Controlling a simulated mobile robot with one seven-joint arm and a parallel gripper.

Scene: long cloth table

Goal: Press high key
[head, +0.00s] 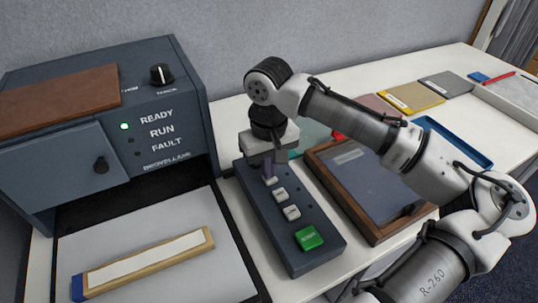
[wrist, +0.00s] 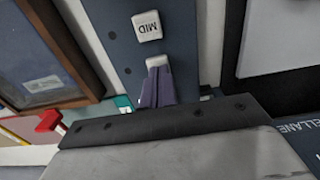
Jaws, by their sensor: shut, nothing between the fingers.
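A dark key panel (head: 278,228) stands on the table with a row of small white keys and a green button (head: 309,238) at its near end. My gripper (head: 269,174) is shut and empty, pointing down at the farthest white key (head: 270,181). In the wrist view the fingertips (wrist: 157,72) overlap that key (wrist: 157,61), and its label is hidden. I cannot tell whether they touch it or whether it is pressed. The key beside it (wrist: 147,26) reads MID. The near white key (head: 291,212) has a label too small to read.
A dark blue machine (head: 170,130) with a lit green READY lamp stands left of the panel. A grey tray holding a wood-edged bar (head: 145,263) lies before it. A wood-framed board (head: 365,185) lies close right of the panel. A blue tray (head: 455,140) lies farther right.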

